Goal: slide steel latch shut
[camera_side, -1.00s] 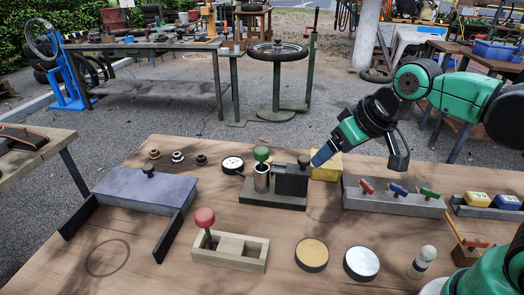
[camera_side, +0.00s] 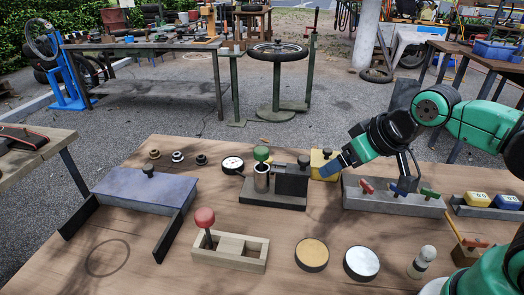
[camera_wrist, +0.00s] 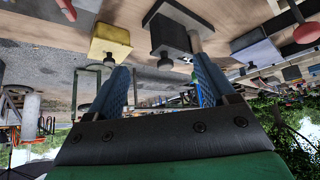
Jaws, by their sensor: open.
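No part is clearly marked as the steel latch. A dark fixture (camera_side: 273,200) at mid-table carries a dark block (camera_side: 290,182) with a black knob and a steel cylinder (camera_side: 261,181) with a green knob on top. In the wrist view, which looks upside down, the dark block (camera_wrist: 172,34) shows between my fingers, farther off. My gripper (camera_side: 329,170) has blue fingers and is in front of the yellow box (camera_side: 317,160), right of the fixture. In the wrist view my gripper (camera_wrist: 161,64) is open, with nothing between its fingertips.
A grey block (camera_side: 392,202) with coloured levers stands right of the fixture. A blue-grey box (camera_side: 142,191) with a black knob lies left. A wooden block (camera_side: 229,252) with a red-knobbed lever and two round discs are in front. The front left tabletop is clear.

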